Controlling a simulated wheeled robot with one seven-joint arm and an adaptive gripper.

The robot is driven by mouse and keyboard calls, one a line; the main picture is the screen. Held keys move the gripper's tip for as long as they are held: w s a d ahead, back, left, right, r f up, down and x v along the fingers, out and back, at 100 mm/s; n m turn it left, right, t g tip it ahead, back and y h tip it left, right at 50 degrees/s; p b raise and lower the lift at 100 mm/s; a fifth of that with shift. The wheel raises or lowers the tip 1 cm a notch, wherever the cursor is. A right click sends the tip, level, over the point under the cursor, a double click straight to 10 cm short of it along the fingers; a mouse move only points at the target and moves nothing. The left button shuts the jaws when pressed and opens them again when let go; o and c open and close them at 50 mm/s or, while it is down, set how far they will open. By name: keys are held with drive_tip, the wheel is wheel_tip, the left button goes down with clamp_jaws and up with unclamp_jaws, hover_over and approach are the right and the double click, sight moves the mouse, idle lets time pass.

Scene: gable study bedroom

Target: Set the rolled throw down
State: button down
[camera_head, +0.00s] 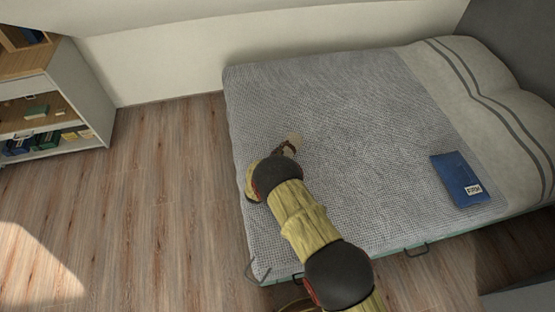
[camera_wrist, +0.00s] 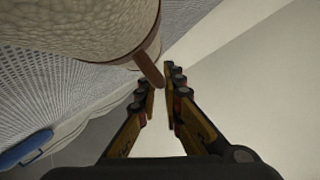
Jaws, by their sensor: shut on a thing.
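The rolled throw (camera_wrist: 95,25) is a beige, textured roll with a brown band and a brown strap or handle at its end. It fills the upper left of the wrist view. My gripper (camera_wrist: 158,88) is shut on the throw by its brown strap, which reaches down to the fingertips. I cannot tell whether the throw touches the bed.
The bed (camera_head: 350,110) has a grey woven cover with wide free room around my gripper. A blue item (camera_head: 460,180) with a white label lies toward the right, near striped pale bedding (camera_head: 490,80). A shelf unit (camera_head: 90,95) stands at the left. The wooden floor (camera_head: 160,180) is clear.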

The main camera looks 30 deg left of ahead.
drive_tip(key=shift+w+a+f, duration=0.15)
drive_tip(key=shift+a+f, duration=0.2)
drive_tip(key=shift+a, duration=0.1)
drive_tip(key=shift+d+f+b, duration=0.1)
drive_tip(key=shift+f+b, duration=0.95)
drive_tip(key=shift+f, duration=0.3)
drive_tip(key=shift+f, duration=0.2)
drive_tip(key=c, duration=2)
unclamp_jaws()
drive_tip(key=shift+o, duration=0.2)
drive_tip(key=shift+r, duration=0.2)
drive_tip(key=p+v, duration=0.4)
drive_tip(key=v, duration=0.8)
drive_tip(key=shift+d+f, duration=0.1)
drive_tip(key=shift+f, duration=0.05)
